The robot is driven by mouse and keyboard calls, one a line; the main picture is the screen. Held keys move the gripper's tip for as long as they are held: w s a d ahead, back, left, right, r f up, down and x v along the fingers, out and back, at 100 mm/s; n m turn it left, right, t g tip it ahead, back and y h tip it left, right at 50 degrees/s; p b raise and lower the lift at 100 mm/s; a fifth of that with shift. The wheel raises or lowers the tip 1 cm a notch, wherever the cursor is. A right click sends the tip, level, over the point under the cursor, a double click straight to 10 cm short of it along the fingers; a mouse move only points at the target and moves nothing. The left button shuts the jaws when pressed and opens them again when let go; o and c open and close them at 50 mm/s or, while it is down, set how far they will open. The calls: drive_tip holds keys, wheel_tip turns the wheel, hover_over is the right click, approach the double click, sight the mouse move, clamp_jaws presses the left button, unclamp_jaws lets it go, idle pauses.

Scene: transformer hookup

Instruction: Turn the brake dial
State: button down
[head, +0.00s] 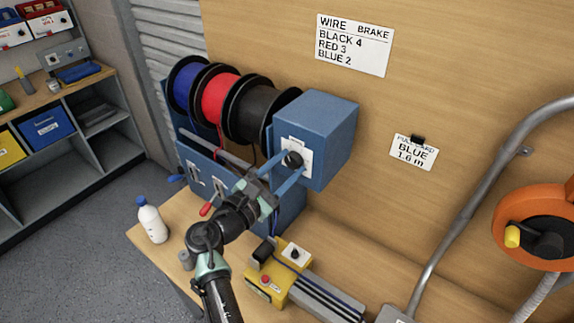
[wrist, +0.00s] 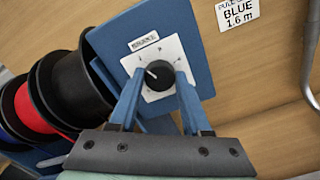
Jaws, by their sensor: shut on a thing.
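The brake dial (head: 293,158) is a black round knob on a white scale plate, on the front of the blue box (head: 333,130) at the right end of the wire rack. In the wrist view the dial (wrist: 160,77) sits between the two blue fingers of my gripper (wrist: 160,80), which is shut on its sides. A pale pointer mark on the knob points to the upper left. The plate (wrist: 172,50) has small scale marks, too small to read. In the head view my gripper (head: 290,162) reaches up to the dial from the lower left.
Blue (head: 186,85), red (head: 220,100) and black (head: 262,112) wire spools hang left of the box. A wall sign (head: 354,45) reads black 4, red 3, blue 2. A pull card (head: 414,153) reads blue 1.6 m. A white bottle (head: 152,222) and yellow device (head: 270,285) stand on the bench.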

drive_tip(key=shift+c, duration=1.8)
unclamp_jaws()
drive_tip(key=shift+a, duration=0.1)
drive_tip(key=b+v, duration=0.3)
drive_tip(key=v, duration=1)
